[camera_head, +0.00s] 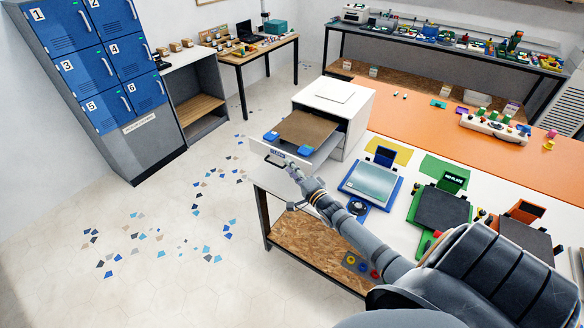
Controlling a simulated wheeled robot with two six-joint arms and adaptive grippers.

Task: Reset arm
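My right arm comes in from the lower right and reaches across the front of the white table. Its gripper (294,172) is at the white front of a pulled-out drawer (270,152), near the drawer's label. It is small and seen from behind, so I cannot tell whether its fingers are open or shut, or touch the drawer. The drawer belongs to a white cabinet (350,108) and holds a brown board with blue pieces at its front corners. My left gripper is not in view.
A blue-framed plate device (371,183) and a green-framed one (441,208) stand on the white tabletop right of the drawer. An orange mat (420,125) lies behind. Blue lockers (88,72) stand at the left. The speckled floor left of the table is clear.

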